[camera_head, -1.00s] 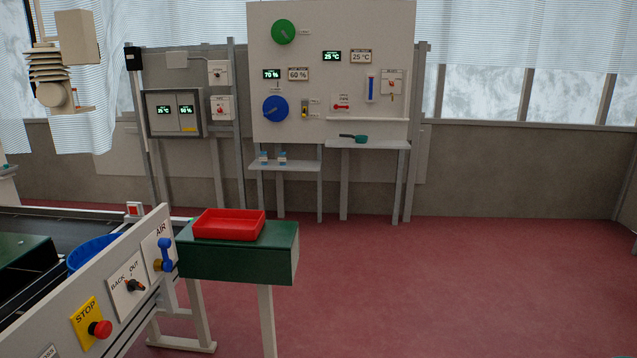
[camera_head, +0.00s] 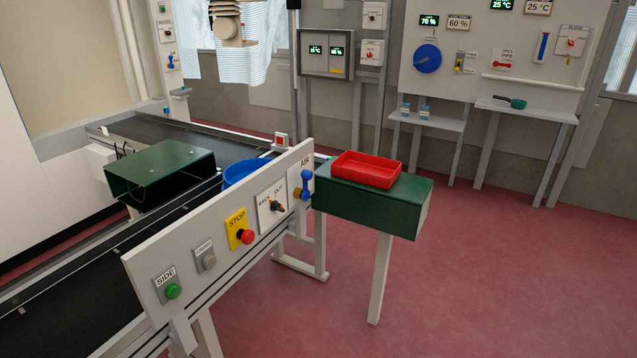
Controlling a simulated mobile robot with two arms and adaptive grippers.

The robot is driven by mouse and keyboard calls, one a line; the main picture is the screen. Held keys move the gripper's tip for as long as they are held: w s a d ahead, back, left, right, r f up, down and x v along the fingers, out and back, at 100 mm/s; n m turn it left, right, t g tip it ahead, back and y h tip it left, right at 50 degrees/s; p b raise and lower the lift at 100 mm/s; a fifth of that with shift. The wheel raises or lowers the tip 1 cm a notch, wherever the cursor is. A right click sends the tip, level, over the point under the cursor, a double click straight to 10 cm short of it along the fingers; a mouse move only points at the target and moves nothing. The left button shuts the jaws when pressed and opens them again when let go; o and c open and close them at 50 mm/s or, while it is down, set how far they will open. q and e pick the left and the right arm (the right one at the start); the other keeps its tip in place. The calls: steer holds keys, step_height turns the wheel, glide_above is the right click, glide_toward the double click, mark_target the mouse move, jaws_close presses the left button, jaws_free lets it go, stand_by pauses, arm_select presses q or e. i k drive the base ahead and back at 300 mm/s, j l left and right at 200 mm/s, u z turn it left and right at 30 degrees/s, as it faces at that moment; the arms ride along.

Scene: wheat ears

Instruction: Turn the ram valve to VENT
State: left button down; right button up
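No label reading VENT is legible, so I cannot tell for sure which control is the ram valve. A blue-handled valve with a brass body (camera_head: 305,185) sits on a white plate marked AIR, at the far right end of the slanted control panel (camera_head: 143,272). Its blue handle points up. Another small blue lever (camera_head: 172,62) is on a post at the upper left, its label too small to read. Neither of my grippers is in view.
The panel also carries a black BACK/OUT knob (camera_head: 277,206), a red STOP button (camera_head: 246,237) and a green SIDE button (camera_head: 173,291). A conveyor (camera_head: 60,305) runs behind it. A red tray (camera_head: 367,169) sits on a green stand (camera_head: 415,205). Red floor at right is clear.

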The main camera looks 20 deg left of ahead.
mark_target(305, 174)
steer(key=i+j+u, duration=0.1)
steer(key=i+u, duration=0.2)
steer(key=i, duration=0.2)
steer(key=i+u, duration=0.25)
steer(key=i, duration=0.25)
